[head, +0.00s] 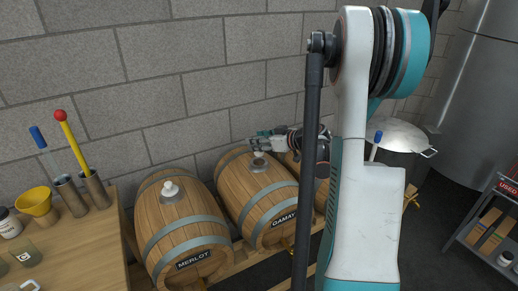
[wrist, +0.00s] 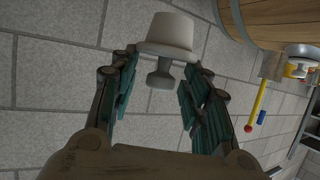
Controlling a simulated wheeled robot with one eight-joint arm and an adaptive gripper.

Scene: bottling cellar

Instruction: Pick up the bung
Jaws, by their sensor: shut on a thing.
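The bung (wrist: 166,36) is pale, tapered and topped by a grey knob. In the wrist view it appears upside down, its knob between my gripper's fingers and its whole tapered body visible. My gripper (head: 258,143) is shut on it by the knob, above the GAMAY barrel (head: 262,194). The bung also shows below the fingers in the head view (head: 258,155). The tapered end looks clear of the hole, but the gap beneath is hard to judge. A second bung (head: 170,187) sits in the MERLOT barrel (head: 180,232).
A wooden table (head: 85,252) at left holds a yellow funnel (head: 34,202), jars and tube holders. A grey block wall (head: 180,80) stands close behind the barrels. My arm hides part of the barrels.

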